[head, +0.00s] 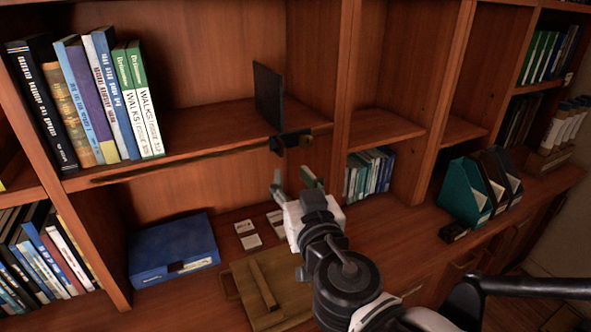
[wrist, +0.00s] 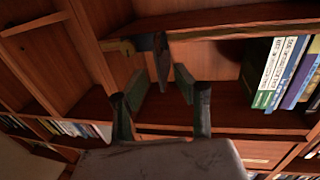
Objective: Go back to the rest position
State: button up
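My gripper (head: 293,181) is open and empty in the head view. It is in front of the shelving, above the lower counter and below the edge of the middle shelf. In the wrist view the two fingers (wrist: 162,105) stand well apart with nothing between their tips. A thin dark upright panel (head: 268,94) stands at the right end of the middle shelf, with a dark bracket (head: 291,140) at the shelf edge below it. The panel also shows beyond the fingers in the wrist view (wrist: 162,62), apart from them.
Several upright books (head: 95,95) stand on the middle shelf at left. A blue box (head: 172,250), small cards (head: 248,236) and a wooden board with a bar (head: 245,285) lie on the counter. Teal and dark file holders (head: 466,193) stand at right. The counter between is mostly clear.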

jog(key=d+f+m+g+h, duration=0.2)
jog(key=d+h, duration=0.2)
jog(key=d, duration=0.6)
jog(key=d+f+m+g+h, duration=0.2)
jog(key=d+f+h, duration=0.1)
jog(key=d, duration=0.6)
jog(key=s+d+f+g+y, duration=0.1)
jog(key=s+f+g, duration=0.1)
jog(key=s, duration=0.3)
jog(key=s+d+f+g, duration=0.2)
jog(key=s+f+g, duration=0.1)
jog(key=s, duration=0.3)
jog(key=shift+s+d+f+n+g+y, duration=0.2)
jog(key=shift+d+f+n+g+y, duration=0.15)
jog(key=shift+g, duration=0.25)
